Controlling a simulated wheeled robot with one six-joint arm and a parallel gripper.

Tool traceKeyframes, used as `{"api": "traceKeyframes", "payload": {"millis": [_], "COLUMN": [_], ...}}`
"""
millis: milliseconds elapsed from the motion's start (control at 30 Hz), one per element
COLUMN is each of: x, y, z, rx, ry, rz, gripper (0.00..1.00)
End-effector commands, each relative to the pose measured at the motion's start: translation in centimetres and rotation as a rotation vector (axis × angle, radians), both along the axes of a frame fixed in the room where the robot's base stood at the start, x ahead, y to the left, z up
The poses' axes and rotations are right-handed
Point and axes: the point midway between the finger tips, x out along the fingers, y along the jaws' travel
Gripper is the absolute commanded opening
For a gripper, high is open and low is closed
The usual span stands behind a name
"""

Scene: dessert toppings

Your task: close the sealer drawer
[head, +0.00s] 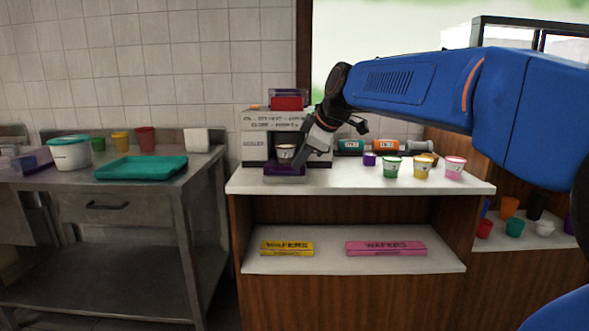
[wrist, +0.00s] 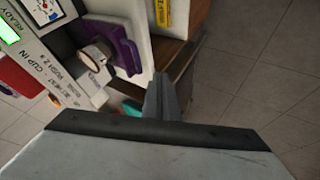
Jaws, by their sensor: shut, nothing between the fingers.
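The sealer (head: 256,130) is a light grey box with printed labels at the left end of the white counter. Its purple drawer (head: 285,171) sticks out at the front with a white cup (head: 286,152) in it. In the wrist view the purple drawer (wrist: 124,52) juts from the sealer's labelled face (wrist: 66,62), with the cup (wrist: 97,53) at its inner part and a lit green display above. My gripper (head: 307,160) is shut and empty, just right of the drawer and cup. Its closed fingers (wrist: 161,88) show in the wrist view, apart from the drawer. The head view does not show whether they touch.
Several topping cups (head: 421,168) stand right of the sealer, with teal and orange bottles (head: 351,146) behind. Wafer boxes (head: 287,248) lie on the shelf below. A steel table (head: 110,195) with a teal tray (head: 141,168) stands at left, across a gap.

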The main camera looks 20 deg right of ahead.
Motion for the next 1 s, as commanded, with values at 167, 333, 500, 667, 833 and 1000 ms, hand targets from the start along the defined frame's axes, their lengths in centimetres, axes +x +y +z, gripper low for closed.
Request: {"api": "traceKeyframes", "payload": {"millis": [167, 333, 500, 667, 833, 1000], "x": [1.5, 3.3, 5.0, 7.1, 8.5, 9.1], "y": [0.7, 1.4, 2.1, 1.7, 1.2, 1.0], "z": [-2.2, -4.5, -6.8, -6.9, -6.6, -6.4], "rx": [0.000, 0.001, 0.000, 0.000, 0.000, 0.000], "ry": [0.005, 0.005, 0.005, 0.002, 0.002, 0.002], "rz": [0.001, -0.001, 0.001, -0.002, -0.002, -0.002], "gripper": [0.00, 0.00, 0.00, 0.00, 0.00, 0.00]}}
